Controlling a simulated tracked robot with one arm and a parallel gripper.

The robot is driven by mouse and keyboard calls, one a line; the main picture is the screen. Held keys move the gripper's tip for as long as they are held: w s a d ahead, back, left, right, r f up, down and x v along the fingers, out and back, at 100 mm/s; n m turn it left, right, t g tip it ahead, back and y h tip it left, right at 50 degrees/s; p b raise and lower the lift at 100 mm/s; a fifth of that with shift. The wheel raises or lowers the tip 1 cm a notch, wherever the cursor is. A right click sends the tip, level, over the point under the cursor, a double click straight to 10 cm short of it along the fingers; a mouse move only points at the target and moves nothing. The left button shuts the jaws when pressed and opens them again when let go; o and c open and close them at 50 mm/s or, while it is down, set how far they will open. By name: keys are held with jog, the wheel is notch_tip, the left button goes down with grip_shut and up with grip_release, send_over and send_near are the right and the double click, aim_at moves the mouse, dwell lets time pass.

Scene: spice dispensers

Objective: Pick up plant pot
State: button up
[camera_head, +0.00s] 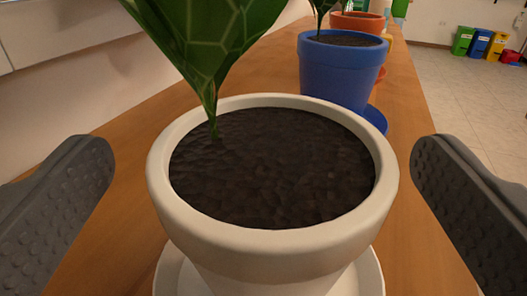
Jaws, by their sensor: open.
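A white plant pot (272,238) full of dark soil stands close in front of me, in the middle of the view. A green leafy plant (210,45) grows from the left part of its soil, and its top is cut off by the frame. The pot stands on a white saucer (370,278). My gripper (262,180) is open, with one grey textured finger on the left of the pot and one on the right. A gap shows between each finger and the pot, so neither touches it.
The pots stand on a long wooden table (110,215). A blue pot (340,75) on a blue saucer (376,118) stands behind to the right, with an orange pot (358,22) beyond. A wall is at left. Colored bins (480,44) stand on the floor at far right.

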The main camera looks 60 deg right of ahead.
aim_at(268, 100)
jog(key=shift+w+d+f, duration=0.1)
jog(key=shift+w+d, duration=0.05)
jog(key=shift+d, duration=0.35)
jog(key=shift+w+d+f, duration=0.1)
jog(key=shift+d, duration=0.4)
jog(key=shift+x, duration=0.8)
jog(key=shift+r, duration=0.1)
jog(key=shift+c, duration=0.3)
jog(key=shift+a, duration=0.1)
jog(key=c, duration=1.4)
